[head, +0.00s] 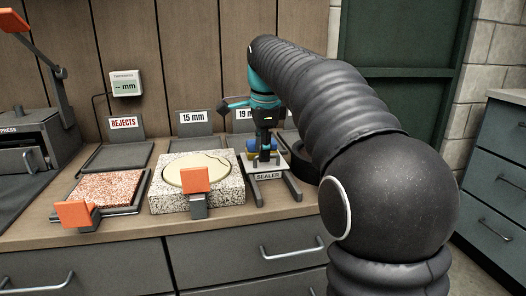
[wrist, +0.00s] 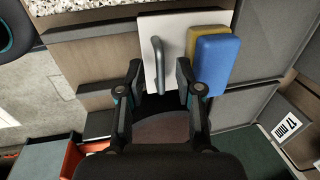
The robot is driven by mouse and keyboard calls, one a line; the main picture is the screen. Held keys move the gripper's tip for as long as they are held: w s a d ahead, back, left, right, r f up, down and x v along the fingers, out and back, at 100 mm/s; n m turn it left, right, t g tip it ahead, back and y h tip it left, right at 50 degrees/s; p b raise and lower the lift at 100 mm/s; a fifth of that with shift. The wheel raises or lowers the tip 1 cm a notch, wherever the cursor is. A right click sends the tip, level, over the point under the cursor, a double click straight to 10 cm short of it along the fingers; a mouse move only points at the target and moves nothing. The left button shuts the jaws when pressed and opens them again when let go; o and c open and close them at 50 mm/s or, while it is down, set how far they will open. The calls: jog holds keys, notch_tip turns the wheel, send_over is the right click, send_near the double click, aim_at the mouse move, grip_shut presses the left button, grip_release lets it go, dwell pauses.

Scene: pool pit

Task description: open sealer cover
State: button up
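The sealer station (head: 268,176) sits on the bench in the head view, with its name plate at the front. In the wrist view its pale cover (wrist: 176,28) carries a grey bar handle (wrist: 158,62). My gripper (head: 264,158) is over the sealer, pointing down. In the wrist view my gripper (wrist: 160,78) is open, and the handle shows between its two fingers with a gap on each side. I cannot tell how far the fingertips are above the cover. My arm and gripper hide part of the sealer in the head view.
A blue and yellow block (wrist: 217,60) lies close beside the right finger. A speckled block with a round beige top (head: 196,172) stands left of the sealer. The 15 mm tray (head: 195,133) and rejects tray (head: 118,155) stand behind. A dark round thing (head: 300,172) is right of the sealer.

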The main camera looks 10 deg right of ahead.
jog(key=shift+f, duration=0.1)
jog(key=shift+c, duration=0.2)
grip_shut()
jog(key=s+b, duration=0.2)
jog(key=s, duration=0.8)
jog(key=shift+s, duration=0.15)
jog(key=shift+o, duration=0.2)
grip_release()
